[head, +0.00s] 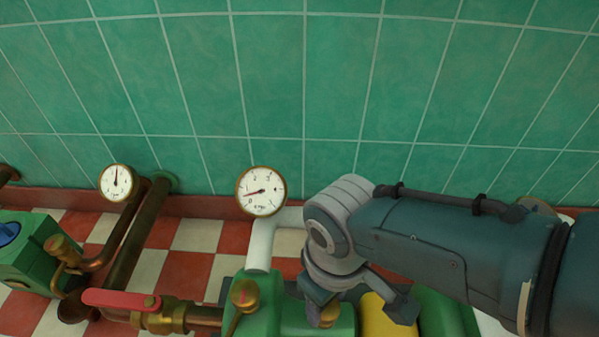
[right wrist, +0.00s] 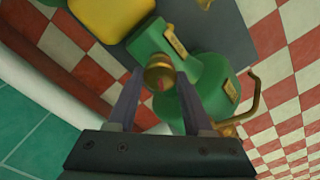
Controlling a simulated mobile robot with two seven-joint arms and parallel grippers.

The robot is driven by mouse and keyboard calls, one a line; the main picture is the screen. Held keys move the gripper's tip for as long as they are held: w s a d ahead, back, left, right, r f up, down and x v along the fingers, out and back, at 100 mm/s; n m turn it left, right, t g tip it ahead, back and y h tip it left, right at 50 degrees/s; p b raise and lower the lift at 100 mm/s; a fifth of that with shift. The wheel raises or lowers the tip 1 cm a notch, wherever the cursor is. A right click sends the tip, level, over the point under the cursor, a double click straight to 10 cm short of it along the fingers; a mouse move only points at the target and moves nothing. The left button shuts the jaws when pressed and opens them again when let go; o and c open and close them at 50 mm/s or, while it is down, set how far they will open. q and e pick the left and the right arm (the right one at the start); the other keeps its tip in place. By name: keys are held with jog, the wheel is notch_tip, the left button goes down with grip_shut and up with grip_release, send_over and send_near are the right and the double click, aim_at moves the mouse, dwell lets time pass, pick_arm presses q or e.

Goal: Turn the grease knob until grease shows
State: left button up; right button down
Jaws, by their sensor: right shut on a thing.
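A brass knob (right wrist: 158,74) with a rounded cap stands on the green pump housing (right wrist: 205,75). My right gripper (right wrist: 160,82) is shut on it, one finger on each side. A small reddish spot shows on the knob's near side; I cannot tell whether it is grease. In the head view the knob (head: 329,315) shows partly below my right gripper (head: 345,303), on the green housing (head: 290,317). My right arm comes in from the right and hides part of the housing. My left gripper is not in view.
A dial gauge (head: 261,191) on a white pipe (head: 260,245) stands close left of my right wrist. A second gauge (head: 118,183), a red valve lever (head: 121,299) and brown pipes (head: 125,240) are further left. A yellow part (head: 378,315) lies beside the gripper. Green tiled wall behind.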

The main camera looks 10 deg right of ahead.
dwell(0.4)
jog(key=shift+c, duration=1.5)
grip_release()
notch_tip(320, 180, up, 10)
jog(key=p, duration=0.9)
